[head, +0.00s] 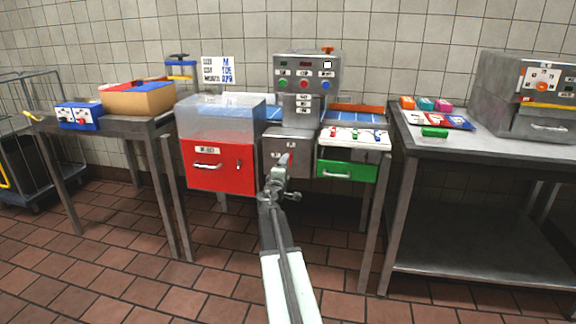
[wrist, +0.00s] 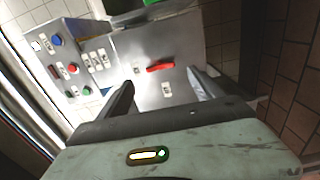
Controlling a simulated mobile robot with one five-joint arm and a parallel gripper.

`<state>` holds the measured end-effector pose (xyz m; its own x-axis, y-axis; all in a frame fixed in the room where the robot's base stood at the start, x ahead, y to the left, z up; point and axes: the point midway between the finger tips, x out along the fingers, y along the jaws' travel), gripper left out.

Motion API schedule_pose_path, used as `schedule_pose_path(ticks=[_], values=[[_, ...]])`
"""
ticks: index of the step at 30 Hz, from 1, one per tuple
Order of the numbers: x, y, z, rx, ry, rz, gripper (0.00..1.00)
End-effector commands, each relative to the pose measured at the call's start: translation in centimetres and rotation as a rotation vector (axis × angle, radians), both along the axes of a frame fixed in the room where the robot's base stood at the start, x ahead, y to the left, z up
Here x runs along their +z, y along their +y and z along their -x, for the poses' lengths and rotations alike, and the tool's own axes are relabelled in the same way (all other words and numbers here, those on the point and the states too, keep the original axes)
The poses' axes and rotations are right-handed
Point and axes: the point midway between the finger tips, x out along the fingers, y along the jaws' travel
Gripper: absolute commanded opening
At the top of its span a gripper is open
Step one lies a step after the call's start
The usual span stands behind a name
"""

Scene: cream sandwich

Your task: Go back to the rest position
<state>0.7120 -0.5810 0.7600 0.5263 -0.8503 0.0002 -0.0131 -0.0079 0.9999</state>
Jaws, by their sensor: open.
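My gripper (head: 283,168) reaches forward from the bottom of the head view, in front of the grey cabinet panel (head: 302,150) below the machine. In the wrist view my gripper (wrist: 160,85) has its two dark fingers spread apart with nothing between them. Beyond the fingers is a grey metal panel with a red handle (wrist: 160,67) and small white labels. The fingers look apart from the handle, though the exact gap cannot be told.
A red drawer unit (head: 220,177) with a clear bin is left of the gripper; a green drawer (head: 346,171) is right. A control machine (head: 307,75) stands behind. Side tables hold a cardboard box (head: 140,99) and a grey machine (head: 530,97). The tiled floor in front is clear.

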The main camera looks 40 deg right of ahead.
Motion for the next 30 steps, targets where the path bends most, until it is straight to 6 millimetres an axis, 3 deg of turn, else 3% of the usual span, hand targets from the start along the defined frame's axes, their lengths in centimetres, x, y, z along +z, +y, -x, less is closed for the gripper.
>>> schedule_pose_path(ticks=[15, 17, 20, 23, 24, 27, 30], values=[[0.0, 0.3, 0.2, 0.000, 0.000, 0.000, 0.76], [0.0, 1.4, -0.8, 0.016, 0.000, 0.000, 0.76], [0.0, 5.7, -4.2, 0.080, 0.000, 0.000, 0.76], [-0.2, 13.3, -8.1, 0.178, -0.012, -0.021, 0.76], [-0.7, 16.8, -9.3, 0.212, -0.032, -0.060, 0.76], [-3.0, 25.5, -10.1, 0.231, -0.098, -0.243, 0.76], [-7.4, 32.9, -8.4, 0.173, -0.125, -0.498, 0.76]])
